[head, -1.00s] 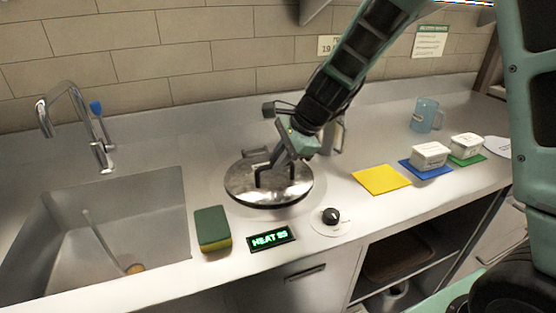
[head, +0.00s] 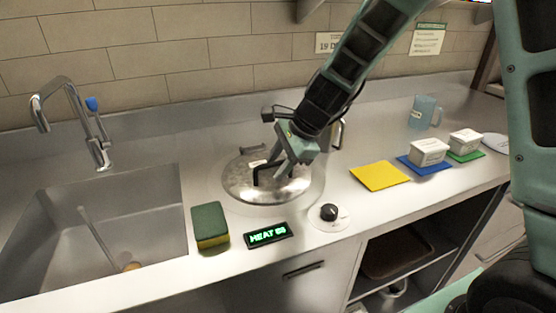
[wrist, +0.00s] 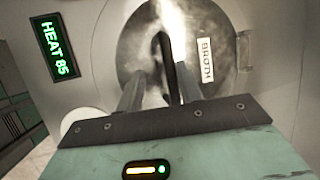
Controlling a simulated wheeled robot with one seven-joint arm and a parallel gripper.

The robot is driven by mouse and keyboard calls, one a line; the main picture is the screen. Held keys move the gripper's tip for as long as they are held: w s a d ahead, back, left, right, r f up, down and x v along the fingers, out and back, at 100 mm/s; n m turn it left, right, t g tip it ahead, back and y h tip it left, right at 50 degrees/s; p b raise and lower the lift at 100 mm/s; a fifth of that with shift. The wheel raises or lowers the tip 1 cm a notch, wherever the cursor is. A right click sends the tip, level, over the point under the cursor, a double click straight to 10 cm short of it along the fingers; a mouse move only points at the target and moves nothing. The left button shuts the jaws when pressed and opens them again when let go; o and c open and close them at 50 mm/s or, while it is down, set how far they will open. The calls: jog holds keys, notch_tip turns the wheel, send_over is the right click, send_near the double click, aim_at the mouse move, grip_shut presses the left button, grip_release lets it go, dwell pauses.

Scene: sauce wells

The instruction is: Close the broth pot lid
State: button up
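The broth pot lid (head: 238,186) is a round shiny metal disc with a black bar handle (head: 257,175). It lies flat over the well in the counter, with no gap visible at its front rim. In the wrist view the lid (wrist: 215,85) carries a white "BROTH" label (wrist: 206,60). My gripper (head: 283,172) is low over the lid at the handle. In the wrist view my gripper's fingers (wrist: 162,85) stand apart on either side of the black handle, with space showing beside it. The lid's far right part is hidden behind my gripper.
A green display (head: 267,235) and a black knob (head: 329,212) sit in front of the lid. A green-yellow sponge (head: 210,226) lies beside the sink (head: 150,215). Yellow (head: 380,176), blue and green mats, two white tubs and a blue mug (head: 424,112) are to the right.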

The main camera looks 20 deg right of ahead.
jog(key=shift+w+r, duration=0.1)
jog(key=shift+r, duration=0.05)
jog(key=shift+r, duration=0.15)
jog(key=p+v, duration=0.2)
jog(key=v, duration=1.5)
jog(key=shift+d, duration=0.1)
